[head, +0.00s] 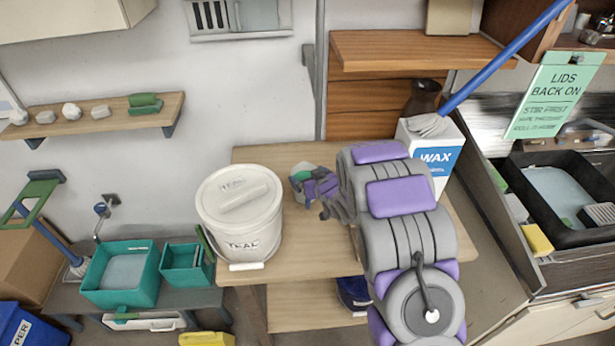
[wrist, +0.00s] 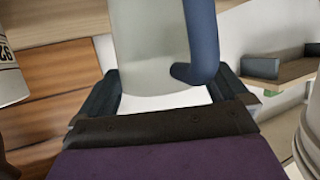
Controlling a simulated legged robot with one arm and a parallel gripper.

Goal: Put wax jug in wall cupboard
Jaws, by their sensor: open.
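A white container (head: 436,158) with a blue WAX label stands at the right of the wooden worktop in the head view, partly hidden behind my arm. My gripper (head: 316,188) is over the middle of the worktop, left of that container and right of the white bucket. It is open. In the wrist view a pale, rounded vessel (wrist: 150,45) with a dark blue handle (wrist: 203,40) shows between and beyond the fingers; I cannot tell whether they touch it, or whether it is the wax jug. A cream wall cupboard (head: 65,18) hangs at top left.
A lidded white bucket (head: 238,222) stands close left of my gripper. A small green-topped pot (head: 301,173) sits beside the fingers. A wooden shelf (head: 420,48) overhangs at the back, and a blue pole (head: 505,52) slants past the WAX container. A sink (head: 565,195) lies right.

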